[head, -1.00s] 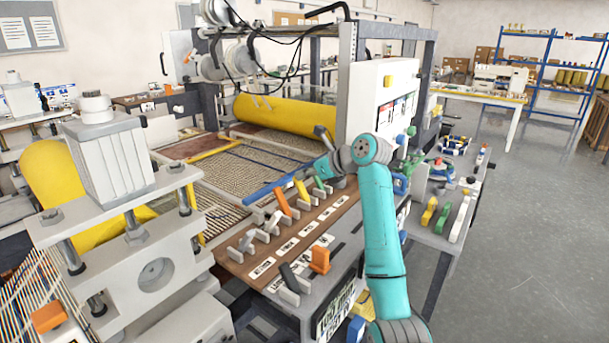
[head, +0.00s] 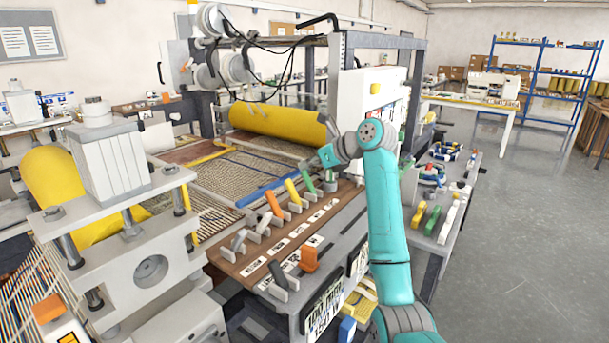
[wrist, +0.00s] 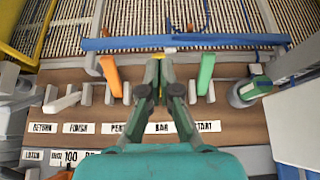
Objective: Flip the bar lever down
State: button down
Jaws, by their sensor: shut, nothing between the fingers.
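A row of levers stands on a brown panel (head: 235,262). The yellow lever (head: 292,190) stands tilted up between the orange lever (head: 274,204) and the green lever (head: 309,181). In the wrist view, my gripper (wrist: 158,66) is shut, with its fingers together in front of the yellow lever's place, above the BAR label (wrist: 160,128). A bit of yellow (wrist: 162,56) shows behind the fingertips; the rest is hidden. I cannot tell whether the fingers touch the lever. The orange lever (wrist: 111,76) is left of the fingers and the green lever (wrist: 206,74) is right.
A blue bar (wrist: 185,41) lies across the mesh just beyond the levers. Grey levers (head: 240,238) stand at the row's left.

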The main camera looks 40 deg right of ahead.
notch_tip(320, 180, up, 6)
jog(key=s, duration=0.1)
jog(key=shift+s+d+r, duration=0.15)
jog(key=shift+s+d, duration=0.1)
jog(key=shift+s, duration=0.05)
dwell(0.5)
